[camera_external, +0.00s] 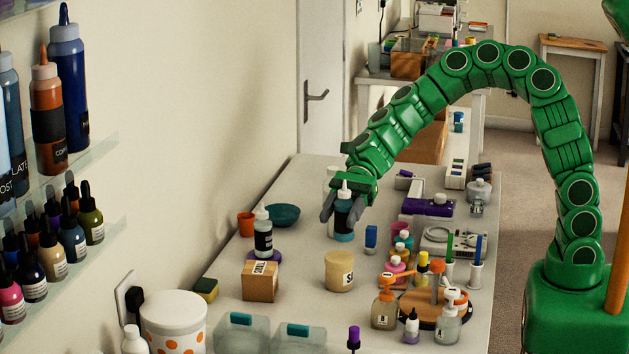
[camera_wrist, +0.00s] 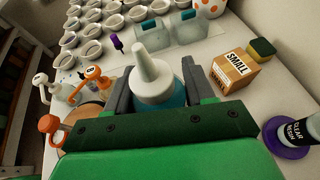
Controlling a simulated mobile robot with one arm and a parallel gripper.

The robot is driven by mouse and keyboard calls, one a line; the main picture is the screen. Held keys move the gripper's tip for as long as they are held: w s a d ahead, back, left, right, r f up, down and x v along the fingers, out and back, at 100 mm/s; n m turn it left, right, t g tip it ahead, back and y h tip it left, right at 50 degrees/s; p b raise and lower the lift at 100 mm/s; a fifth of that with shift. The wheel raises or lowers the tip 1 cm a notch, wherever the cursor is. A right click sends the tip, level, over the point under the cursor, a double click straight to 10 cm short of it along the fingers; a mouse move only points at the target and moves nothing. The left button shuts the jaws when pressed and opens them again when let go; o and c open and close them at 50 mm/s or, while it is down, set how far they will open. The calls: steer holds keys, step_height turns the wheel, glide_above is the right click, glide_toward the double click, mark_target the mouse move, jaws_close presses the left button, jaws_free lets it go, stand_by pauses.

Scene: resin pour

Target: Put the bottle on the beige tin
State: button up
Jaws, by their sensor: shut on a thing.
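My gripper (camera_external: 343,208) is shut on a bottle with a white cone cap, dark label and teal lower part (camera_external: 344,235). The bottle hangs upright between the fingers; whether its base touches the table I cannot tell. In the wrist view my gripper (camera_wrist: 157,82) has one finger on each side of the bottle (camera_wrist: 152,75). The beige tin (camera_external: 339,272), a round tub with a white label, stands on the table nearer the camera than the bottle, and its top looks bare. I cannot make out the tin in the wrist view.
A similar bottle (camera_external: 263,238) stands on a purple disc (camera_wrist: 287,139) to the left. A small cardboard box (camera_external: 260,281) is left of the tin. Several small bottles and a round wooden board (camera_external: 408,308) crowd the right.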

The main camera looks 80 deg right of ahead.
mark_target(337, 229)
steer(key=shift+w+a+f, duration=0.15)
steer(key=shift+w+f, duration=0.3)
steer(key=shift+f, duration=1.65)
steer(key=o, duration=1.2)
steer(key=shift+r, duration=0.1)
steer(key=v, duration=1.2)
steer(key=shift+s+r, duration=0.1)
steer(key=shift+s, duration=0.05)
